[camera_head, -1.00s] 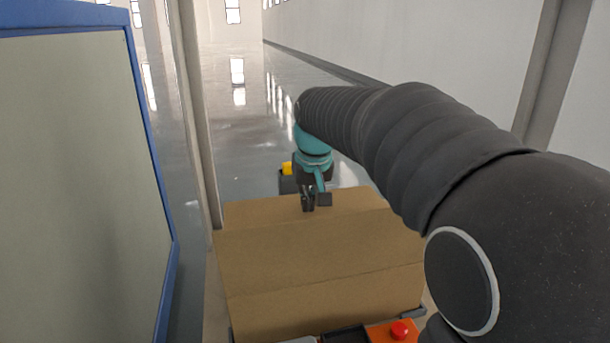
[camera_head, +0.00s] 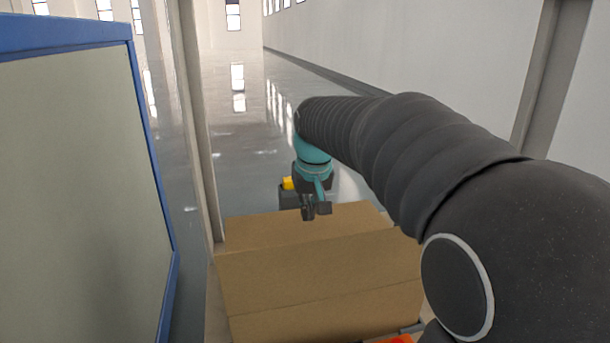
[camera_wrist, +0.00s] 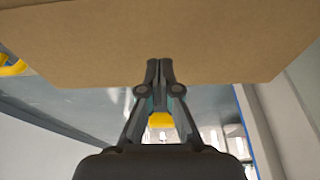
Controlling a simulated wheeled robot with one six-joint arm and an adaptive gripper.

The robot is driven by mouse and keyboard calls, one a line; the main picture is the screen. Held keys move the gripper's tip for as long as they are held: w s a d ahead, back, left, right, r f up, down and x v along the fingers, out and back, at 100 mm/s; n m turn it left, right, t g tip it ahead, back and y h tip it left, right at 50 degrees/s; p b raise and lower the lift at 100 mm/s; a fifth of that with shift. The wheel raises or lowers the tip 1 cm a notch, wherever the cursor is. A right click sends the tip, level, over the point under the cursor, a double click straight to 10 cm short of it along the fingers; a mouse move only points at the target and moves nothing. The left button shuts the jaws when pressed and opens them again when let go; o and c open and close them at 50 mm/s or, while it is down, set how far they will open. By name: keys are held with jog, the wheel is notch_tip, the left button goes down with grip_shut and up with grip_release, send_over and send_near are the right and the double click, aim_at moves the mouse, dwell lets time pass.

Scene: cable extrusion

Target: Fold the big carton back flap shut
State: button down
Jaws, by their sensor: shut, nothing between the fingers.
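The big carton (camera_head: 325,320) is plain brown and stands low in the middle of the head view. Its back flap (camera_head: 262,233) is the far panel, beyond a broad nearer panel (camera_head: 310,275). The exact angle of the back flap is hard to tell. My gripper (camera_head: 316,213) is at the flap's far edge, right of its middle, with its fingers pointing down. In the wrist view my gripper (camera_wrist: 160,64) is shut and empty. Its fingertips overlap the lower edge of a broad brown carton panel (camera_wrist: 160,35); whether they touch it is unclear.
A blue-framed panel (camera_head: 80,170) stands close on the left, with a pale post (camera_head: 196,130) beside it. A yellow and dark object (camera_head: 288,188) is behind the gripper. An orange part (camera_head: 398,340) shows at the carton's near right. Open shiny floor (camera_head: 240,140) lies beyond.

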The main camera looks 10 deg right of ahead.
aim_at(308, 227)
notch_tip(308, 227, up, 7)
jog(key=p, duration=0.4)
jog(key=shift+p, duration=0.35)
jog(key=shift+r, duration=0.1)
dwell(0.8)
